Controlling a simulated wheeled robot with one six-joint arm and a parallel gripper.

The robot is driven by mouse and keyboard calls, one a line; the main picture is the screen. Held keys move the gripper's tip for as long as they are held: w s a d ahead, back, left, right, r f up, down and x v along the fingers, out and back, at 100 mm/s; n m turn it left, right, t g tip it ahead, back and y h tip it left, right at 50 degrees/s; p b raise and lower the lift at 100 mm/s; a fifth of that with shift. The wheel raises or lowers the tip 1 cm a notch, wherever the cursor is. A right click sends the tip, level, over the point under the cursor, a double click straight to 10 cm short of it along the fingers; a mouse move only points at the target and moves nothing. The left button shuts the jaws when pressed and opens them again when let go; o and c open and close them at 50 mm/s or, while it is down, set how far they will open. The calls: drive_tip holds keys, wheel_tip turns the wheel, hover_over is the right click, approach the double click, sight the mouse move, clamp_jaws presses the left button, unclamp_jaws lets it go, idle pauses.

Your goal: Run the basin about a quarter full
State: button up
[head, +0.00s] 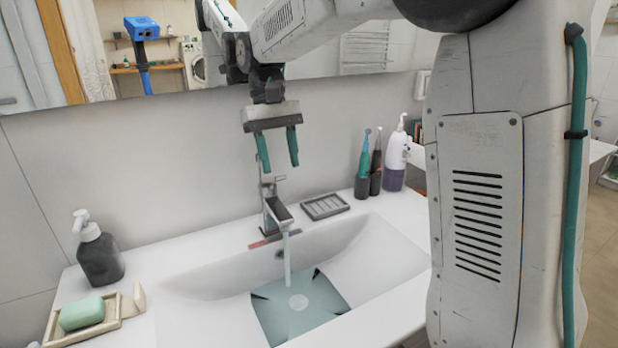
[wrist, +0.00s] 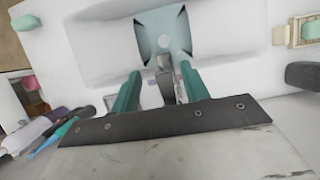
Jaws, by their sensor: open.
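The white basin (head: 375,262) is set into the counter, and a flat patch of pale blue-green water (head: 318,300) lies on its bottom. The water also shows in the wrist view (wrist: 163,28). The grey metal tap (head: 277,210) stands at the basin's back edge, and a stream of water (head: 287,262) falls from its spout. My gripper (head: 278,163) is open and empty above and behind the tap, its green fingers pointing down. In the wrist view, the tap (wrist: 166,82) shows between the two fingers (wrist: 160,90); I cannot tell whether they touch it.
A dark soap bottle (head: 99,255) and a tray with green soap (head: 82,314) stand left of the basin. A grey soap dish (head: 325,206), toothbrush holders (head: 362,182) and a white and purple bottle (head: 396,160) stand right of the tap. A mirror hangs close behind my arm.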

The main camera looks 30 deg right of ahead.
drive_tip(key=s+r, duration=0.1)
drive_tip(key=s, duration=1.3)
drive_tip(key=shift+r, duration=0.15)
drive_tip(key=s+d+f+t, duration=0.1)
drive_tip(key=s+f+t, duration=0.1)
drive_tip(key=s, duration=0.5)
drive_tip(key=s+d+f+t, duration=0.2)
drive_tip(key=s+f+t, duration=0.1)
drive_tip(key=s, duration=0.3)
drive_tip(key=shift+s+f+t, duration=0.3)
drive_tip(key=shift+s+f, duration=0.1)
drive_tip(key=shift+f, duration=0.3)
idle(4.5)
